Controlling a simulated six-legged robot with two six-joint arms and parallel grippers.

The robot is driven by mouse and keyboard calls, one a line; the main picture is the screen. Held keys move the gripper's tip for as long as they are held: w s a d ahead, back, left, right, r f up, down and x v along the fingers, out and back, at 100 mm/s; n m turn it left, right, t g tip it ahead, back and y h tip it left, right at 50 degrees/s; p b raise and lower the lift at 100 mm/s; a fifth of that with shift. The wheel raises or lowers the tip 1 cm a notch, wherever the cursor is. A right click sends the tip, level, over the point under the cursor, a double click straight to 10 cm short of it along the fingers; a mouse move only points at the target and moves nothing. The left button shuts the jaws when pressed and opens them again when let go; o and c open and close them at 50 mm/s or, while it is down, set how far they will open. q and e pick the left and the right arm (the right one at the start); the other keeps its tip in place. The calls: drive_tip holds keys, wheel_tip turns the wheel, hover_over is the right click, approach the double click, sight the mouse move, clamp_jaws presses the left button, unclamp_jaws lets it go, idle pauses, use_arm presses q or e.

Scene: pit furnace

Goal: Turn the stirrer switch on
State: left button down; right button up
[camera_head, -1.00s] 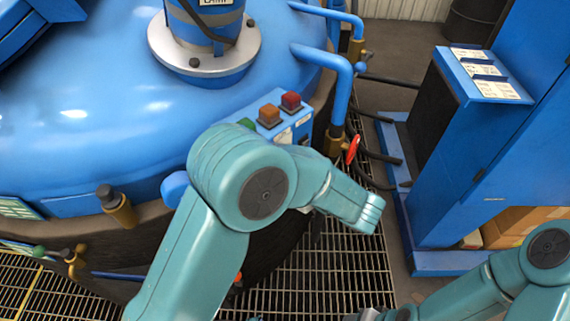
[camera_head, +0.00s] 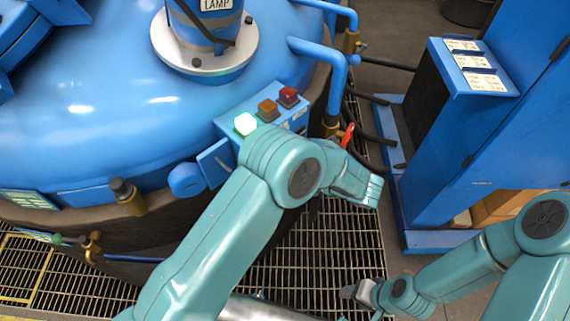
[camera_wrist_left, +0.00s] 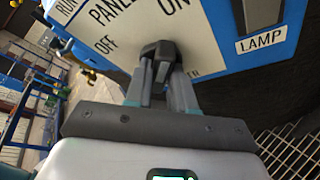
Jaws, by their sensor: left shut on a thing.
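A dark switch knob (camera_wrist_left: 157,48) sits on a white plate marked OFF, ON, PANEL and RUN in the left wrist view. My left gripper (camera_wrist_left: 160,72) is shut on this knob. In the head view my left arm hides the knob and the gripper. The blue control box (camera_head: 222,121) on the furnace side carries a brightly lit green lamp (camera_head: 245,124), an orange lamp (camera_head: 267,109) and a red lamp (camera_head: 288,96). My right gripper (camera_head: 352,291) hangs low over the grating, too small to judge.
The blue furnace lid (camera_head: 110,110) fills the left. A blue pipe (camera_head: 338,85) and a red-handled valve (camera_head: 347,135) stand right of the box. A blue cabinet (camera_head: 440,160) stands at the right. Metal grating (camera_head: 330,245) is the floor between.

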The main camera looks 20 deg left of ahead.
idle(0.5)
use_arm(q)
drive_tip(key=c, duration=1)
unclamp_jaws()
drive_tip(key=shift+a, duration=0.1)
drive_tip(key=shift+c, duration=0.2)
use_arm(e)
drive_tip(key=shift+a, duration=0.1)
use_arm(q)
drive_tip(key=shift+r, duration=0.1)
use_arm(e)
drive_tip(key=shift+r, duration=0.15)
